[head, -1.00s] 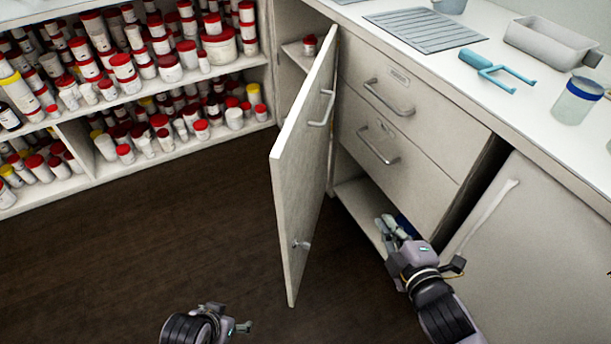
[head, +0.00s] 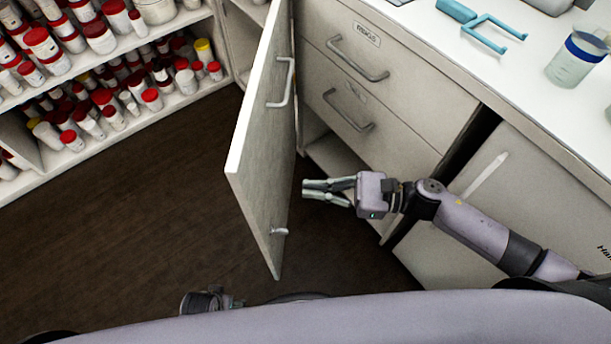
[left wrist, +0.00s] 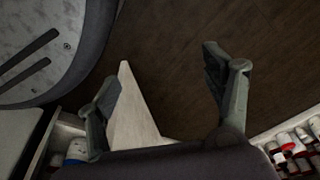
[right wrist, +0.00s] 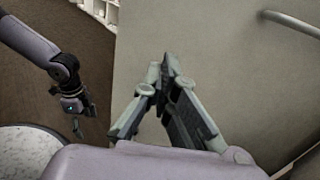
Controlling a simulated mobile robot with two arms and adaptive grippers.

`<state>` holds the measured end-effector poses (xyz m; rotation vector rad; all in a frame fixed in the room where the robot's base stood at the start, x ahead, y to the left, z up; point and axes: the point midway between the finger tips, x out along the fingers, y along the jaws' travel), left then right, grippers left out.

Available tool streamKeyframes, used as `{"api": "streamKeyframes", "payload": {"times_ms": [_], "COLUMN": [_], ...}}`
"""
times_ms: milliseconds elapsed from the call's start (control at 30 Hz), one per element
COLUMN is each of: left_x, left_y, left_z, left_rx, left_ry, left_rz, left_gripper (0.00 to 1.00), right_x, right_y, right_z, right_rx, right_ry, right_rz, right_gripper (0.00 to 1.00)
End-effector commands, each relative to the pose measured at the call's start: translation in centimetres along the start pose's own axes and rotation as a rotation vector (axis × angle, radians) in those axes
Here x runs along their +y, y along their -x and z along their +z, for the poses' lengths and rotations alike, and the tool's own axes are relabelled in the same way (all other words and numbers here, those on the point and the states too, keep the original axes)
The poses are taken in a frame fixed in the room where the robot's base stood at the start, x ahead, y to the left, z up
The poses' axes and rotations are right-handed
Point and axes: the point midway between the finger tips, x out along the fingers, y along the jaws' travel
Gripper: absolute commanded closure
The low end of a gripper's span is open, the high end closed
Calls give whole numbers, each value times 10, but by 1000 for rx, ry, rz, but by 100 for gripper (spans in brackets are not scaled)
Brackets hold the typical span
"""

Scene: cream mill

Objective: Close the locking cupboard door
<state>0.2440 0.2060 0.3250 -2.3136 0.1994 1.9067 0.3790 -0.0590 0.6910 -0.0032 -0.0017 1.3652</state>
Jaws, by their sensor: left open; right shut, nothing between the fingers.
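The cupboard door (head: 262,150) stands open, swung out from the cabinet over the dark floor. It has a bar handle (head: 284,82) high on its visible face and a small metal fitting (head: 279,231) low down. My right gripper (head: 305,190) is shut and empty, just right of the door's face and pointing at it; I cannot tell whether it touches. In the right wrist view the pale door panel (right wrist: 215,60) fills the space beyond the fingers. My left gripper (left wrist: 160,72) is open and empty, with the door's edge (left wrist: 135,115) showing beyond and between its fingers.
Drawers (head: 385,90) and a second cupboard front (head: 510,205) stand right of the door, under a white worktop (head: 440,45) with blue tools and a jar (head: 578,60). Shelves of red-capped bottles (head: 110,100) stand at left. The dark floor (head: 140,230) left of the door is clear.

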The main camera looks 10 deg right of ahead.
Motion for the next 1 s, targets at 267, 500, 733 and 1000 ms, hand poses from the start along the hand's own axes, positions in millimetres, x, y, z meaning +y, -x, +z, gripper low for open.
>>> {"api": "streamKeyframes", "payload": {"times_ms": [267, 500, 733, 1000], "left_x": [1, 2, 2, 2], "left_y": [-14, -21, -22, -22], "left_z": [18, 26, 28, 28], "left_rx": [-13, -18, -18, -19], "left_ry": [-3, -4, -5, -5], "left_rz": [2, 2, 2, 2], "left_gripper": [26, 26, 26, 26], "right_x": [-1, -1, -1, -1], "right_y": [-53, -78, -81, -82], "right_z": [3, 2, 1, 1], "right_rx": [-3, -1, 0, -1], "right_ry": [0, -1, -2, -2], "right_rz": [-2, -3, -3, -6], "right_gripper": [100, 100, 100, 100]}}
